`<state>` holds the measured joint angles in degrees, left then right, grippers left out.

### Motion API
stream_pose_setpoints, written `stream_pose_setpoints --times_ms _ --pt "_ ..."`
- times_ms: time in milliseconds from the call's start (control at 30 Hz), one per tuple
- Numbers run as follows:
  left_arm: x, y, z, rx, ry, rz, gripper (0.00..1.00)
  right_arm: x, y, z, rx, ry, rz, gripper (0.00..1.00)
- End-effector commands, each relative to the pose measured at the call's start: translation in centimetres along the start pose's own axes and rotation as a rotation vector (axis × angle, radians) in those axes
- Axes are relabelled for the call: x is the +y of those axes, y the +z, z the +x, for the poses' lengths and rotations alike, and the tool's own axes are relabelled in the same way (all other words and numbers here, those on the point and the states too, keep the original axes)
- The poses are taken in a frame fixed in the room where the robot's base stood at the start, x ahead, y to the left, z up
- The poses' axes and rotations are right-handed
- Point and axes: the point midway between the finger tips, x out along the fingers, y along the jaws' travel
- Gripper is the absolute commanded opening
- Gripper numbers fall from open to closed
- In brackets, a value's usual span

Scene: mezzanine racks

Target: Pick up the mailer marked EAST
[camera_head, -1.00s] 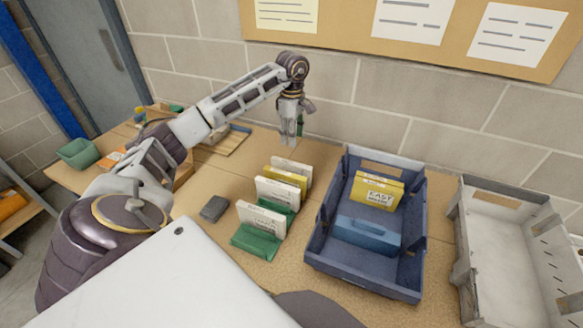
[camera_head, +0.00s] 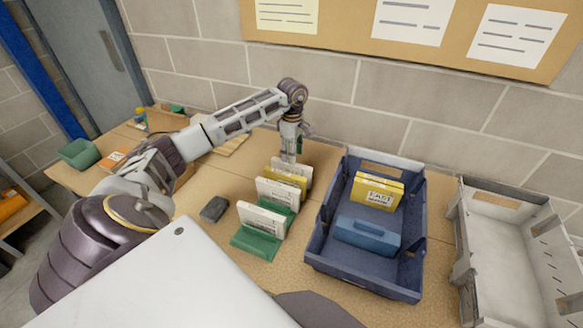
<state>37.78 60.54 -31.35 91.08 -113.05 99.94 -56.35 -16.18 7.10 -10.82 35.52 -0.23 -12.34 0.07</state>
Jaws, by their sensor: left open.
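A yellow mailer marked EAST (camera_head: 378,195) stands in the rear part of the blue crate (camera_head: 322,228), with another yellow edge just behind it. My left gripper (camera_head: 290,156) is open and points down at the rearmost white mailer (camera_head: 301,170) in a row left of the crate. Its fingertips are close to that mailer's top edge; I cannot tell whether they touch it. In this row a yellow mailer (camera_head: 286,177) stands in front of the rearmost one, then white mailers (camera_head: 277,193) and (camera_head: 260,219) in green holders (camera_head: 255,243). Marks on these are too small to read.
A blue block-like piece (camera_head: 367,233) sits in the front of the blue crate. A grey crate (camera_head: 510,255) stands at the right. A dark grey object (camera_head: 214,209) lies left of the row. The brick wall closes the back.

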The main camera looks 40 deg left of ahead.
Motion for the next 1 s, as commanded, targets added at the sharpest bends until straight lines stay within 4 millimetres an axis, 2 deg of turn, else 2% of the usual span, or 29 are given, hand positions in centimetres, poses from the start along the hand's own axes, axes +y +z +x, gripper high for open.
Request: stream_pose_setpoints --times_ms 367,800,1000 --pt "-0.2 0.1 0.9 -0.001 -0.001 0.000 0.45 -0.2 0.0 -0.2 -0.001 -0.003 0.000 0.40" --pt "-0.8 0.1 4.6 -0.001 -0.002 -0.001 0.45 -1.2 0.6 -0.9 -0.008 -0.013 0.003 0.40" --pt "-0.8 0.1 5.2 0.000 0.001 -0.001 0.45 -1.9 0.7 -0.9 -0.009 -0.021 0.005 0.40"
